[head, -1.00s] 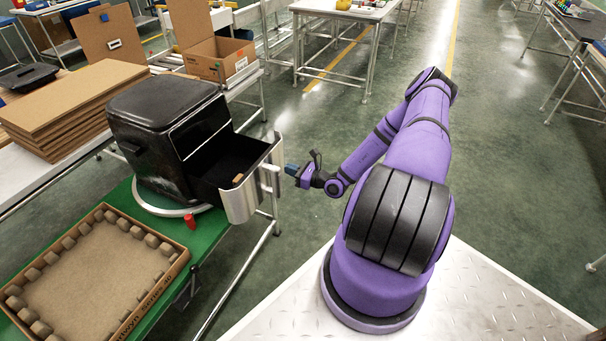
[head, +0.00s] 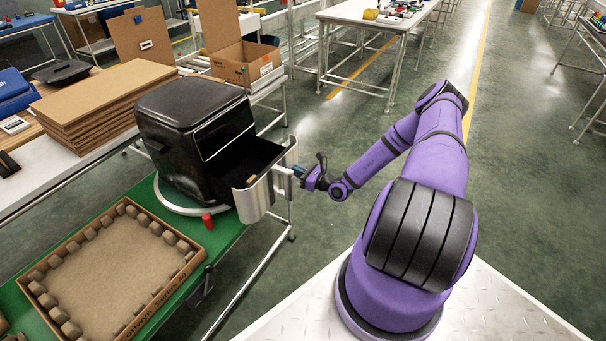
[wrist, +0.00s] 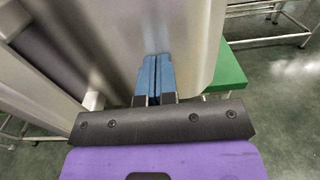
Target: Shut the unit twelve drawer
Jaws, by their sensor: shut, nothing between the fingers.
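The black fryer unit (head: 185,120) stands on a round pale base on the green conveyor table. Its drawer (head: 255,200) is pulled out to the right, with a silver front panel and a pale handle, and its dark inside shows. No unit number is readable. My gripper (head: 298,170) is at the outer face of the drawer front, beside the handle. In the wrist view the blue fingertips (wrist: 154,75) are together and empty, pointing at the silver drawer front (wrist: 120,40). They look very close to it; I cannot tell whether they touch.
A small red object (head: 208,221) lies on the green table (head: 225,235) near the unit. A shallow cardboard tray (head: 190,265) lies at front left. Stacked brown boards (head: 100,105) and an open carton (head: 245,65) are behind. The floor to the right is clear.

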